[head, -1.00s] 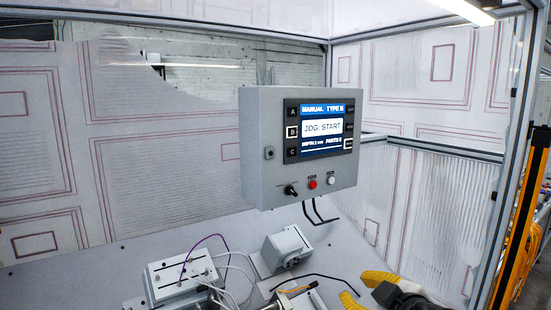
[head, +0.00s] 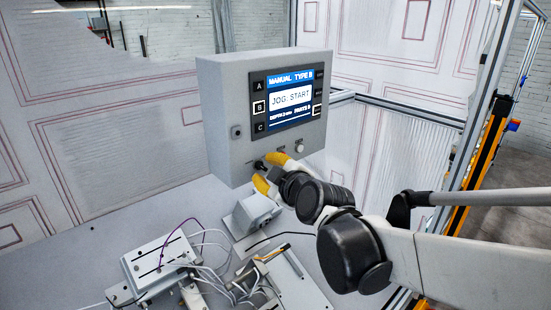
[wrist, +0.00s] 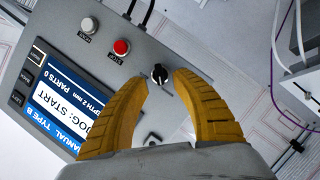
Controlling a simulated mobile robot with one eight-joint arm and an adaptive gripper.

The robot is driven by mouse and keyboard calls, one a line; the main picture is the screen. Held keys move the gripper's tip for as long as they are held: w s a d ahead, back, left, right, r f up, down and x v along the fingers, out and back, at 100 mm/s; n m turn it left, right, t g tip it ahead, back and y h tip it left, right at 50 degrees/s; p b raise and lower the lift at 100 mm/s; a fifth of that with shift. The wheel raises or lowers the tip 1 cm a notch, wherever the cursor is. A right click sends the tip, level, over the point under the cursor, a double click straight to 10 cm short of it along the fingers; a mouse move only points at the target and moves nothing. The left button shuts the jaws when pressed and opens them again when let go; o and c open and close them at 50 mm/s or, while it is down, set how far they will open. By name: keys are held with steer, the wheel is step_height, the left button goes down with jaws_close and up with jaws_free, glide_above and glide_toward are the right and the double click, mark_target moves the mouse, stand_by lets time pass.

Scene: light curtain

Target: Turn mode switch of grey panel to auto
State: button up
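The grey panel (head: 222,125) hangs above the table with its screen (head: 290,100) lit, reading "MANUAL TYPE B" and "JOG: START". The black mode switch (wrist: 160,73) is on the panel's lower face, beside the red button (wrist: 121,47) in the wrist view. My gripper (wrist: 160,82) has its two yellow fingers spread apart, with the switch between their tips. I cannot tell whether the fingers touch it; a gap shows on both sides in the wrist view. In the head view my gripper (head: 264,170) reaches the panel's lower edge and partly hides the switch and red button.
A white button (wrist: 88,25) is beyond the red one. Below the panel, a grey block (head: 257,212) and a wired fixture (head: 160,262) stand on the table (head: 60,255). Metal frame posts (head: 465,150) rise at the right.

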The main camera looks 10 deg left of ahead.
mark_target(263, 167)
steer(key=shift+x, duration=1.6)
steer(key=shift+c, duration=0.5)
steer(key=shift+s, duration=0.1)
jaws_close()
